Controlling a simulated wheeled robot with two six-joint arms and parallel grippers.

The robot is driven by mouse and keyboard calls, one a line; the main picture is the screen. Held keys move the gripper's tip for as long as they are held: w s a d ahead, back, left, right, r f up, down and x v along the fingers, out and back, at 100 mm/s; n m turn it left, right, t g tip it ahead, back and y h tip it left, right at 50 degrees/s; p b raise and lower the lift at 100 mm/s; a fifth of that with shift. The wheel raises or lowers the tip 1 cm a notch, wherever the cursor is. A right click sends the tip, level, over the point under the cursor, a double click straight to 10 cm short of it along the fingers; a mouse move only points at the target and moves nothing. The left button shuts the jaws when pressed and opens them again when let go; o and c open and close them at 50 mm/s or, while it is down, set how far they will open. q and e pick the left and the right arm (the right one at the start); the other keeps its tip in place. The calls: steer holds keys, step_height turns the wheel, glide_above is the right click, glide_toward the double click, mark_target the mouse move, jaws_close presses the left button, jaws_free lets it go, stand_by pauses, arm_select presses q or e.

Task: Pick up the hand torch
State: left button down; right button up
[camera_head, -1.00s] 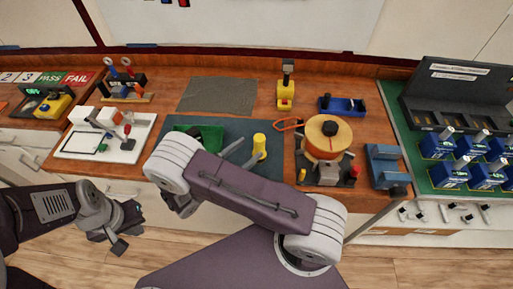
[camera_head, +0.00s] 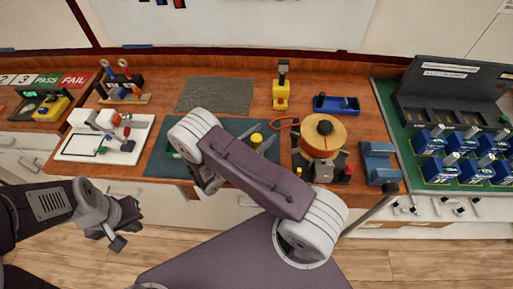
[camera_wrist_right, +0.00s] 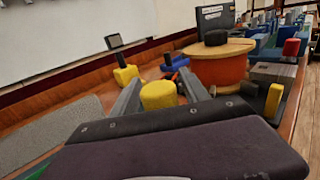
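A yellow upright cylinder (camera_head: 256,140), which looks like the hand torch, stands on the dark mat (camera_head: 160,160). Its round yellow top also shows in the right wrist view (camera_wrist_right: 158,95), with its lower part hidden behind my gripper body. My right gripper (camera_head: 257,143) is open, with one finger on each side of the cylinder. Its fingers also show in the right wrist view (camera_wrist_right: 160,84), and I cannot tell whether they touch the cylinder. My left gripper (camera_head: 122,228) hangs in front of the bench, away from the cylinder; its fingers are too unclear to read.
An orange-topped spool (camera_head: 322,135) stands right of the cylinder. A yellow device with a dark head (camera_head: 281,88) stands behind. A blue holder (camera_head: 337,104), a blue block (camera_head: 378,163) and a white tray (camera_head: 75,148) are on the bench. A grey mat (camera_head: 216,95) is bare.

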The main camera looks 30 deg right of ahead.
jaws_close()
stand_by(1.2)
